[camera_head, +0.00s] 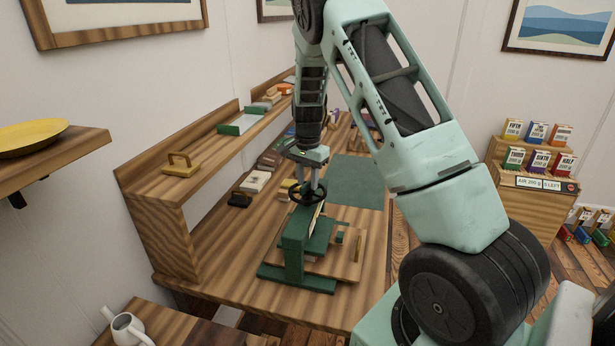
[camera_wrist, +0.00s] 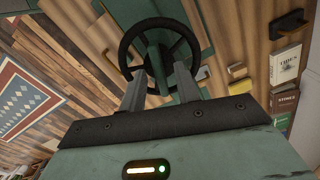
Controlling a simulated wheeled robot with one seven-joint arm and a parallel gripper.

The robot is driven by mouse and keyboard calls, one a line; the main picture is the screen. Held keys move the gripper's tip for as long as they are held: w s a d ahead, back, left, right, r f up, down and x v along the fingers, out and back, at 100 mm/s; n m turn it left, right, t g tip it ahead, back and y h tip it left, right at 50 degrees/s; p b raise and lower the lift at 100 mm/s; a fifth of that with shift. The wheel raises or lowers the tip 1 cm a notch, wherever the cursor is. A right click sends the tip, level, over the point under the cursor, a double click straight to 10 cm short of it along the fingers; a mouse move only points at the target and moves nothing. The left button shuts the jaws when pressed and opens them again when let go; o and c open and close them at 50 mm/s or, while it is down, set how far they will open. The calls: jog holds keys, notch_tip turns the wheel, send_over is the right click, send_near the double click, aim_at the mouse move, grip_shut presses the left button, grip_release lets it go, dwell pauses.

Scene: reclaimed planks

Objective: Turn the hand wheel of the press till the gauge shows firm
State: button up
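The green press (camera_head: 296,240) stands on the wooden bench, with a dark round hand wheel (camera_head: 308,192) on top. My gripper (camera_head: 313,184) points down from above and its fingertips reach the wheel. In the wrist view the black spoked wheel (camera_wrist: 124,48) lies just beyond my two grey fingers (camera_wrist: 161,78). The fingers stand apart near the wheel's middle, with a gap between them. I cannot tell whether they press on the hub or a spoke. I cannot make out the gauge or its reading in either view.
A wooden board (camera_head: 340,266) lies under the press. A green mat (camera_head: 357,181) lies behind it. A raised shelf (camera_head: 190,180) with small items runs along the left of the bench. Books (camera_head: 256,181) lie below it. A white jug (camera_head: 126,328) stands at the lower left.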

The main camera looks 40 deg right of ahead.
aim_at(308, 182)
jog(key=shift+r, duration=0.1)
notch_tip(308, 182, up, 17)
jog(key=b, duration=0.3)
jog(key=shift+r, duration=0.1)
dwell(1.2)
